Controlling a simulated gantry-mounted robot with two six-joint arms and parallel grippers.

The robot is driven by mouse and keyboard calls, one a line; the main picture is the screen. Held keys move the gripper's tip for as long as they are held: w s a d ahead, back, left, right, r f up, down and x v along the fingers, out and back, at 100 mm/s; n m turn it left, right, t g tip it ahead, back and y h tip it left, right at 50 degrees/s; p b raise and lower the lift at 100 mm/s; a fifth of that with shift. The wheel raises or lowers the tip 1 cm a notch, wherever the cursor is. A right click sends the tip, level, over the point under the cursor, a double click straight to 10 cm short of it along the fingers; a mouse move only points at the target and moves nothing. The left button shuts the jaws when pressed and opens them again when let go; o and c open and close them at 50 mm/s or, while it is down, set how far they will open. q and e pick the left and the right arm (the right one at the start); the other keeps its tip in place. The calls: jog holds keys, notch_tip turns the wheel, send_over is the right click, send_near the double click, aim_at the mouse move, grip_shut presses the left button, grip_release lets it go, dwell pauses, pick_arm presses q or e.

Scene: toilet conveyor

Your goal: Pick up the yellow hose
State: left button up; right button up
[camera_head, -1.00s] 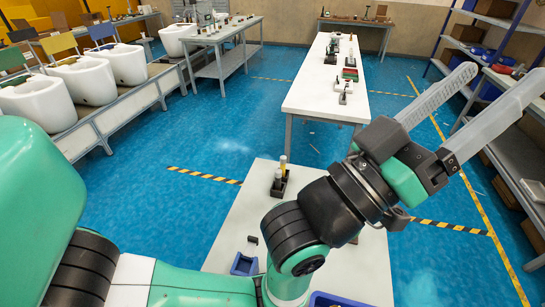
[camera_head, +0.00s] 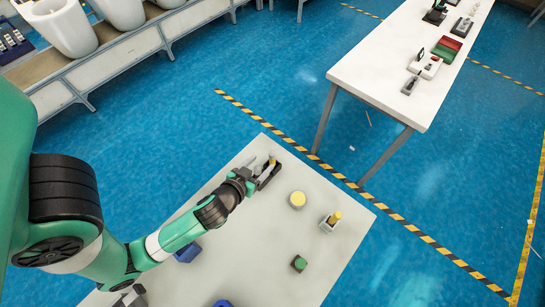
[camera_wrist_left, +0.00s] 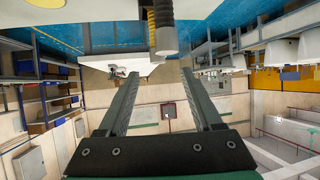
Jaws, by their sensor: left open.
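A small yellow piece (camera_head: 272,158), likely the hose, stands in a dark holder (camera_head: 270,176) at the far edge of the near white table. My left gripper (camera_head: 263,167) is right at this holder, with its fingers partly overlapping it. In the left wrist view, the fingers of the left gripper (camera_wrist_left: 159,75) are spread with nothing between them. A ribbed yellow strip (camera_wrist_left: 152,32) and a grey cylinder (camera_wrist_left: 166,30) lie just beyond the fingertips there. I cannot tell whether they touch. Another yellow-topped piece (camera_head: 336,215) stands in a grey holder.
The near white table (camera_head: 265,240) also carries a round yellow-topped item (camera_head: 297,199), a green-topped block (camera_head: 299,263) and blue containers (camera_head: 187,252). A long white table (camera_head: 390,60) stands beyond blue floor. White toilets (camera_head: 62,25) line the conveyor at upper left.

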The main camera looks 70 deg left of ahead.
aim_at(274, 152)
pick_arm(q)
jog(key=b+x, duration=0.1)
jog(key=x, duration=1)
jog(key=shift+w, duration=0.3)
grip_shut()
dwell(0.9)
